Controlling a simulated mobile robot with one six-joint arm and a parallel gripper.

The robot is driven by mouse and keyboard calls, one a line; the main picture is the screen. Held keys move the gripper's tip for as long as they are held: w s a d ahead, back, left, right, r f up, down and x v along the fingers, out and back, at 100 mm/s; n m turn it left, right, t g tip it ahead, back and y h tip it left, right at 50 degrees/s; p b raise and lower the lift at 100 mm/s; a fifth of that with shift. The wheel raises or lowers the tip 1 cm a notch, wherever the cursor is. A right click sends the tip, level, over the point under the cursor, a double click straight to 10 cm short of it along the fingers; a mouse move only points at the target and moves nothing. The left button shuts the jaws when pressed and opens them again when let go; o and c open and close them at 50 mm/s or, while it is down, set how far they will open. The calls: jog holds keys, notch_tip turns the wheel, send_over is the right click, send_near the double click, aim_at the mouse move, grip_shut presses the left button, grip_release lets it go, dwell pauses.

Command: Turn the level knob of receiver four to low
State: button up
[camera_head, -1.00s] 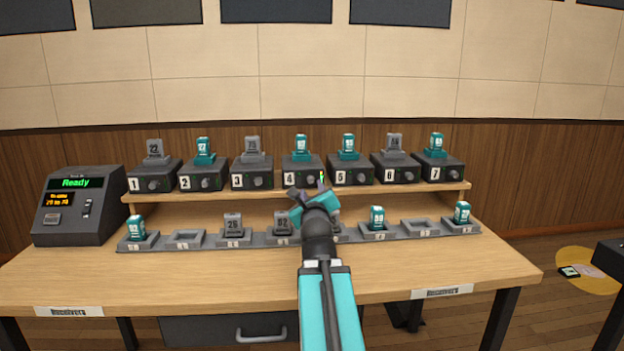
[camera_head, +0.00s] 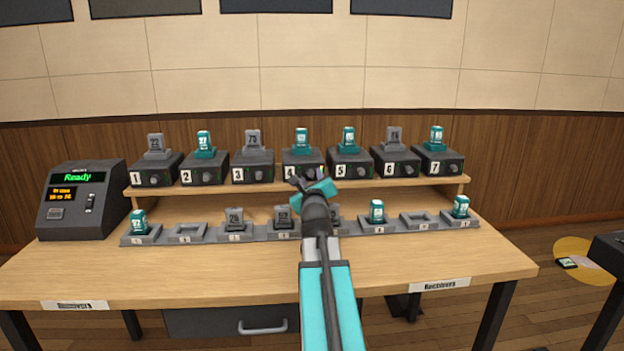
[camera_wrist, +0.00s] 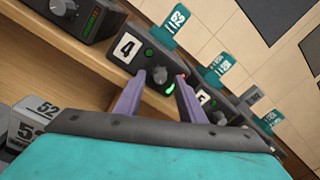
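Receiver four (camera_head: 301,163) is a dark box with a white "4" label and a teal pack on top, on the raised shelf. In the wrist view its level knob (camera_wrist: 160,74) is a round grey dial right of the label on the front of receiver four (camera_wrist: 138,52). A curved green light and a red light show beside the knob. My gripper (camera_wrist: 161,83) has two purple fingers spread apart, one on each side of the knob. I cannot tell whether they touch it. In the head view my gripper (camera_head: 312,180) hides the lower front of receiver four.
Receivers three (camera_head: 252,167) and five (camera_head: 347,164) stand close on either side. A lower grey rack (camera_head: 190,234) holds several packs in slots below the shelf. A console (camera_head: 80,200) reading "Ready" stands at the left. The front tabletop (camera_head: 200,275) is clear.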

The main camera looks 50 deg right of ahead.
jog(key=shift+w+d, duration=0.3)
jog(key=shift+w, duration=0.05)
grip_shut()
jog(key=shift+d, duration=0.15)
